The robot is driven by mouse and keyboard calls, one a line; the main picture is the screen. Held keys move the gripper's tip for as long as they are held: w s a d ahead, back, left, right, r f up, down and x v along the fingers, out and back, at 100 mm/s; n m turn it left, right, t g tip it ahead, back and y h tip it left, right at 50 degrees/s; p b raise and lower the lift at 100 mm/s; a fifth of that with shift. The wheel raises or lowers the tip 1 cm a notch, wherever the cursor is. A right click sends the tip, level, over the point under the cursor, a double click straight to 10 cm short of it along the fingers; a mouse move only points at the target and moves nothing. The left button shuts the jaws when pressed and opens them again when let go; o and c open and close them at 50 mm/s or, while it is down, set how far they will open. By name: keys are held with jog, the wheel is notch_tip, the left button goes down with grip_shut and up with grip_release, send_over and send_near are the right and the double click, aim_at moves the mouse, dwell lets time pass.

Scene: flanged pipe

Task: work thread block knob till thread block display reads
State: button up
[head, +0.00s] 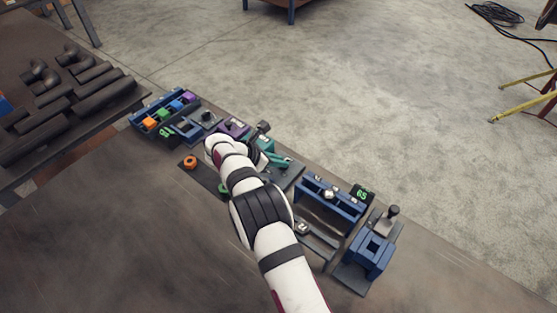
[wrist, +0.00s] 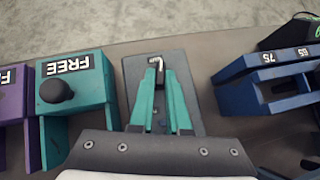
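The frames do not label which unit is the thread block. A blue frame (head: 345,212) with a pale knob (head: 328,193) stands right of my arm. A dark display (head: 361,193) beside it shows green digits that look like 65. In the wrist view, part of the blue frame (wrist: 250,85) carries the marks 75 and 65; its knob cannot be made out there. My gripper (wrist: 159,68), apparently the two teal fingers, is above a dark plate (wrist: 195,85), left of the blue frame and apart from it. A small black-and-white piece shows between the tips; whether it is gripped is unclear.
A teal box marked FREE (wrist: 88,85) with a black knob (wrist: 56,89) stands left of the fingers, a purple unit (wrist: 12,110) beyond it. A blue unit (head: 372,250) stands at the right. Dark pipes (head: 60,95) lie at left. The bench's front (head: 120,250) is clear.

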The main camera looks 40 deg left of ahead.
grip_shut()
jog(key=shift+w+a+m, duration=0.1)
jog(key=shift+m, duration=0.2)
jog(key=shift+m+h, duration=0.5)
jog(key=shift+h, duration=0.1)
jog(key=o, duration=0.7)
grip_release()
jog(key=v, duration=1.6)
jog(key=shift+w+r, duration=0.1)
